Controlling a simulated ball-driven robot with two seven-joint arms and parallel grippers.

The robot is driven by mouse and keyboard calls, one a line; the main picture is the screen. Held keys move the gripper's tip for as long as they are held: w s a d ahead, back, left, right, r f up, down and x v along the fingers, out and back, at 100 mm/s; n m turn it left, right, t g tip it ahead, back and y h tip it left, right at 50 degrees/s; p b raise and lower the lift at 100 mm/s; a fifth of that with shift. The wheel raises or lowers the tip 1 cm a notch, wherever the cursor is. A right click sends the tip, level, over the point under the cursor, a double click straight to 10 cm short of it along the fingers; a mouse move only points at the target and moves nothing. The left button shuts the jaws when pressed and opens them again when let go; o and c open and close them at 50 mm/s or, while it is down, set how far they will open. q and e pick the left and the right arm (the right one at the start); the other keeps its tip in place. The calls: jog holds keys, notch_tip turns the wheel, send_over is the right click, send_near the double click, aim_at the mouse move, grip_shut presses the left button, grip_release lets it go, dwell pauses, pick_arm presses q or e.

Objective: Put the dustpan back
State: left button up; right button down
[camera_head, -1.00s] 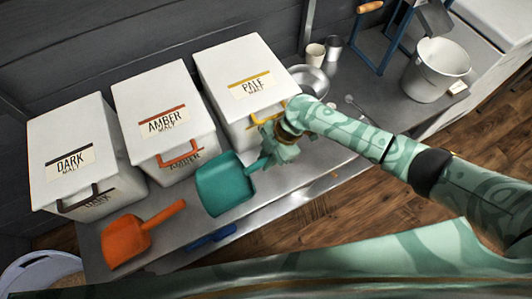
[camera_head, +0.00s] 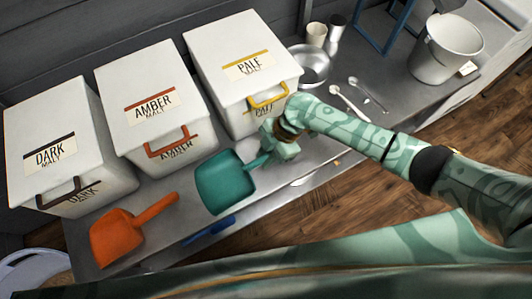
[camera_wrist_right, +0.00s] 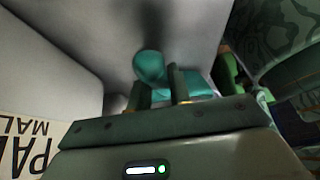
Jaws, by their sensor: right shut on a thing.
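The teal dustpan (camera_head: 226,184), a flat scoop with a short handle, is in front of the pale malt bin in the head view. My right gripper (camera_head: 276,147) is shut on its handle, the pan pointing left. I cannot tell whether the pan touches the bench. In the right wrist view the teal handle (camera_wrist_right: 150,66) is between the two fingers of the right gripper (camera_wrist_right: 159,86), with a pale grey surface behind. My left gripper is not in view.
Malt bins labelled dark (camera_head: 60,122), amber (camera_head: 152,78) and pale (camera_head: 238,52) line the steel bench (camera_head: 330,152). An orange scoop (camera_head: 120,236) and a blue item (camera_head: 209,230) lie at the front.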

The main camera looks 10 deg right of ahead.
jog(key=c, duration=1.2)
grip_release()
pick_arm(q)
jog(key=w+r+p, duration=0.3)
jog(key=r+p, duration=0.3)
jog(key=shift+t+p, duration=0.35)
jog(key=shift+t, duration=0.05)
pick_arm(e)
jog(key=v, duration=1.6)
jog(key=shift+w+d+r, duration=0.1)
jog(key=shift+r, duration=0.05)
